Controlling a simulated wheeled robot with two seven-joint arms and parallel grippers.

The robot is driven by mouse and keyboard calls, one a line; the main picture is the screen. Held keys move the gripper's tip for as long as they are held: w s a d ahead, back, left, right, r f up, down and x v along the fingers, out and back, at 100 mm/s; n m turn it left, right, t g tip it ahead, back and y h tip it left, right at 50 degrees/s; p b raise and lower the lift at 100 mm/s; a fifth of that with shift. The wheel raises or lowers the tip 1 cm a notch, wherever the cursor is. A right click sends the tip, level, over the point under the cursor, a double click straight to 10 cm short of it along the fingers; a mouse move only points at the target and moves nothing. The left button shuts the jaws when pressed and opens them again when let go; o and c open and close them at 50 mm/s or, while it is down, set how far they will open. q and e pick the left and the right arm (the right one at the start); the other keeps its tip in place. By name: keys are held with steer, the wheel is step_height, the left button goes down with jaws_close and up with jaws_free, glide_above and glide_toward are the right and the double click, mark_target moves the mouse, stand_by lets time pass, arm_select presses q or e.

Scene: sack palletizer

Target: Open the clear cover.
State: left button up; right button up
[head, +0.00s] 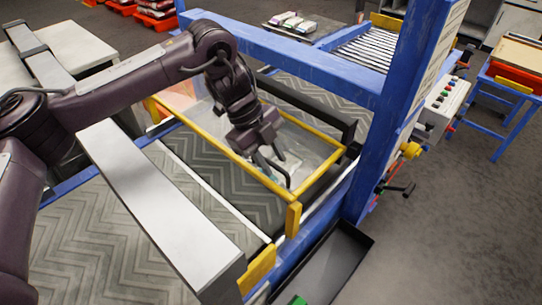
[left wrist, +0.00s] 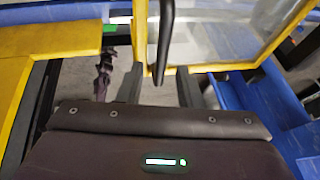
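The clear cover (head: 307,147) is a see-through pane in a yellow frame, over the grey zigzag-patterned belt in the head view. It also shows in the left wrist view (left wrist: 222,40) at upper right. A dark bar-like handle (left wrist: 166,35) stands upright in the middle of the left wrist view. My left gripper (head: 273,166) is at the cover, pointing down in the head view. In the left wrist view its two fingers (left wrist: 161,88) are apart, with the handle lined up between them. I cannot tell whether they touch it. My right gripper is not in view.
A blue post (head: 392,125) and blue crossbeam (head: 290,58) stand close beside and behind the cover. A control box (head: 444,104) with buttons is on the post's right. A black tray (head: 330,262) sits at the front. Grey floor (head: 455,225) is clear at right.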

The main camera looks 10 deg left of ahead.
arm_select(q)
jaws_close()
steer(key=shift+r, duration=0.1)
